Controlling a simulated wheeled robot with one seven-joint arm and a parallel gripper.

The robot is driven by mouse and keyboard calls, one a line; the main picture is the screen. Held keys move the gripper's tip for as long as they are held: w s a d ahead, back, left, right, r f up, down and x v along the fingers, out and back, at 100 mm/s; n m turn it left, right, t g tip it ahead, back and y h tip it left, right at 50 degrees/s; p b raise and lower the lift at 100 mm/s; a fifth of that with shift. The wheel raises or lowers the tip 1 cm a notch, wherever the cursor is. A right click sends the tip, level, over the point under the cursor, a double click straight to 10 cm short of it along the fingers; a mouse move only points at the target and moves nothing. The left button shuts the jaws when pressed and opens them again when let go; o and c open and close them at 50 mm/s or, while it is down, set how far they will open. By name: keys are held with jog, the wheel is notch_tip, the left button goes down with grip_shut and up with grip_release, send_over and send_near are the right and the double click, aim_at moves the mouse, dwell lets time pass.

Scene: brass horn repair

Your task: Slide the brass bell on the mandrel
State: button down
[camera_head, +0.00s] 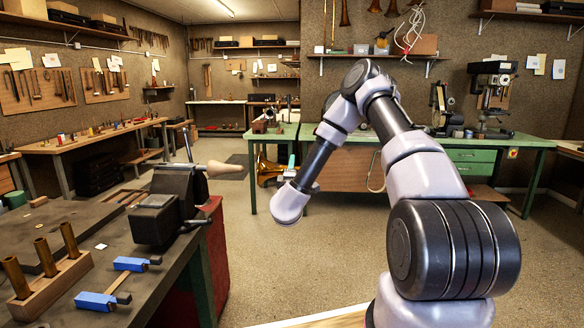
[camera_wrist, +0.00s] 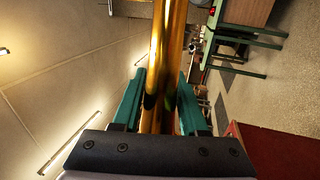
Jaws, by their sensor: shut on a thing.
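The brass bell (camera_head: 268,172) shows in the head view just left of my forearm's end, with its flared part in sight. In the wrist view its brass tube (camera_wrist: 165,60) runs up between the teal fingers. In the picture the bell is to the right of the tip, with a gap between. Their depth difference is unclear.
The dark vise (camera_head: 170,203) stands on the left bench (camera_head: 165,262). Blue-headed tools (camera_head: 132,264) and a wooden block with brass tubes (camera_head: 50,285) lie nearer. A green-topped bench (camera_head: 345,138) stands behind my arm. The floor between the benches is clear.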

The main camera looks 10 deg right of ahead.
aim_at(278, 166)
jog(key=shift+s, duration=0.1)
jog(key=shift+w+a, duration=0.25)
jog(key=shift+a, duration=0.5)
jog(key=shift+w+a, duration=0.3)
jog(key=shift+a, duration=0.45)
jog(key=shift+w+a, duration=0.25)
jog(key=shift+a, duration=0.5)
jog(key=shift+a, duration=0.15)
jog(key=shift+w+a, duration=0.3)
jog(key=shift+a, duration=0.6)
jog(key=shift+w+a, duration=0.3)
jog(key=shift+a, duration=0.6)
jog(key=shift+a, duration=0.1)
jog(key=w+a, duration=0.3)
jog(key=a, duration=0.6)
jog(key=shift+a, duration=0.2)
jog(key=shift+c, duration=1.8)
grip_release()
